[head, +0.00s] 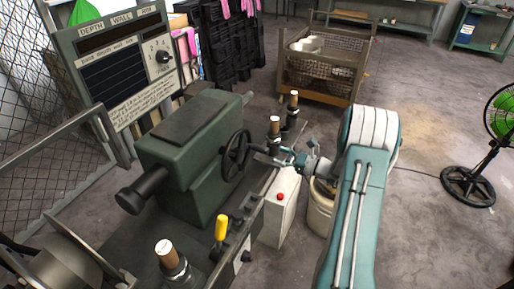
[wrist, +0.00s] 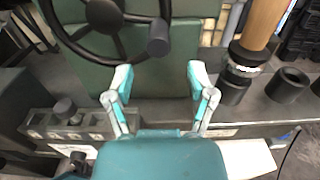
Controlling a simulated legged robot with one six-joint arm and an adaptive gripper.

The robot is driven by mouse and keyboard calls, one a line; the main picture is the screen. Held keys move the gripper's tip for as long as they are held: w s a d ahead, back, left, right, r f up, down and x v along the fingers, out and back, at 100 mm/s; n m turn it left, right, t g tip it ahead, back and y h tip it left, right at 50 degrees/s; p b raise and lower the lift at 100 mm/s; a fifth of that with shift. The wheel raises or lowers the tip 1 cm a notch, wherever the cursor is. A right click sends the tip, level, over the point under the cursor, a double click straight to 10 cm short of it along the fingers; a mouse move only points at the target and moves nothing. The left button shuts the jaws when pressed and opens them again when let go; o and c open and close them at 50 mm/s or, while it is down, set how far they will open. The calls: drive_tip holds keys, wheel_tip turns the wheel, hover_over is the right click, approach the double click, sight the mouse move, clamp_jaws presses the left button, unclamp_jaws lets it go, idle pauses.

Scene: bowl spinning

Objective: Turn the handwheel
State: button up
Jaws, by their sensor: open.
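The handwheel (head: 237,155) is a dark spoked wheel on the right end of the green machine housing (head: 188,150). In the wrist view the handwheel (wrist: 105,15) is at the top left, cut off by the frame edge, with its dark knob handle (wrist: 158,37) at its right side. My gripper (head: 265,157) is just right of the handwheel in the head view. In the wrist view my gripper (wrist: 160,80) has its two fingers spread and empty, below the knob. The knob lies above the gap between the fingertips, and I see no contact there.
A machine bed (wrist: 250,115) with a wooden-topped post (wrist: 262,25) is at the right in the wrist view. A yellow-handled lever (head: 221,228), a white box with a red button (head: 281,205) and a bucket (head: 320,207) stand near my arm.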

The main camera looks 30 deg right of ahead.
sight(257, 148)
drive_tip(key=x, duration=0.9)
drive_tip(key=shift+a, duration=0.1)
clamp_jaws()
